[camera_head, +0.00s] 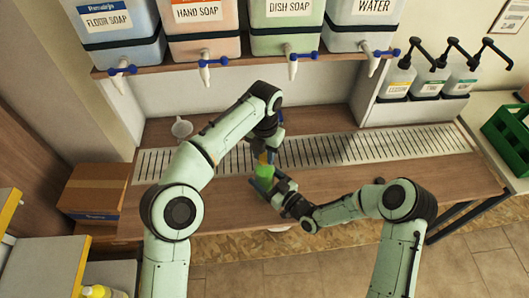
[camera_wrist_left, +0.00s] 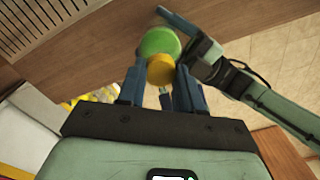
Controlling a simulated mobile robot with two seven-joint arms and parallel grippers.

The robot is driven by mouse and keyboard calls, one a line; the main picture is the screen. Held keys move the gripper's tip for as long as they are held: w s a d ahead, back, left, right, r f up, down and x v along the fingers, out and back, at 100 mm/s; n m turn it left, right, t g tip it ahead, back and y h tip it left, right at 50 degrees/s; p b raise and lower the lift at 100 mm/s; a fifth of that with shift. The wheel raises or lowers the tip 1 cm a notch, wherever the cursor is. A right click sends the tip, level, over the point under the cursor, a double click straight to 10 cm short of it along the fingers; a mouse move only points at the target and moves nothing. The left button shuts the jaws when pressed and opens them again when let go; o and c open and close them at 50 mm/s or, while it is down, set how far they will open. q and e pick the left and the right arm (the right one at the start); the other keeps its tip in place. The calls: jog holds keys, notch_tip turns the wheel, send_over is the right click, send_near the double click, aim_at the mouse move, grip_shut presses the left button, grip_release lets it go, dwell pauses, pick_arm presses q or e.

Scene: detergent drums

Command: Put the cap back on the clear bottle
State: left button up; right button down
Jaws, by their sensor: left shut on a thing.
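My left gripper (camera_head: 265,150) reaches down over the workbench and is shut on a small yellow cap (camera_head: 263,158). In the left wrist view the yellow cap (camera_wrist_left: 160,70) sits between the fingertips. The clear bottle (camera_head: 263,171), which looks green from its contents, is just below the cap. It also shows in the left wrist view (camera_wrist_left: 158,41), partly behind the cap. I cannot tell whether cap and bottle touch. My right gripper (camera_head: 270,184) comes in from the right with its fingers around the bottle. Its grip is partly hidden.
A metal drain grate (camera_head: 345,150) runs along the wooden bench (camera_head: 400,183). A white cup (camera_head: 181,127) stands at the back left. Large soap drums with blue taps sit on the shelf above. Pump bottles (camera_head: 431,80) and a green crate (camera_head: 509,135) are at right, a cardboard box (camera_head: 93,190) at left.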

dwell(0.3)
pick_arm(q)
jog(key=o, duration=1)
notch_tip(320, 180, up, 4)
jog(key=shift+d+f, duration=0.1)
jog(key=shift+f, duration=0.15)
jog(key=shift+r, duration=0.55)
jog(key=shift+c, duration=0.3)
